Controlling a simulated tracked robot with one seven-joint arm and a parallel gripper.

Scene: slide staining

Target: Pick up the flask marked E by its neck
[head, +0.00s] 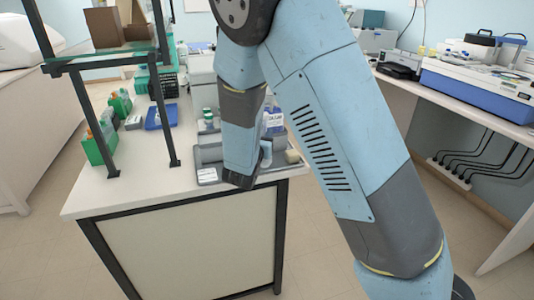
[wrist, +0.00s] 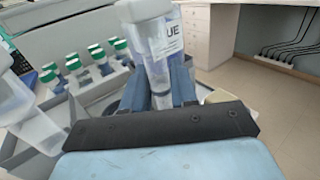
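My gripper (wrist: 160,80) shows in the wrist view with its two blue-grey fingers apart. A clear bottle with a white label ending in "UE" (wrist: 165,40) stands just beyond and between the fingers; I cannot tell whether they touch it. A labelled bottle also shows in the head view (head: 273,121), right of my wrist. Another clear, pale vessel (wrist: 28,112) is at the left of the wrist view, outside the fingers. I cannot read a lone letter E on any vessel. In the head view my arm hides most of the gripper.
A grey tray (head: 208,175) lies at the bench's front right edge. Several green-capped bottles (wrist: 98,57) stand left of my fingers in the wrist view. A blue tray (head: 160,117) and green racks (head: 98,148) are further left. The bench front (head: 125,202) is clear.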

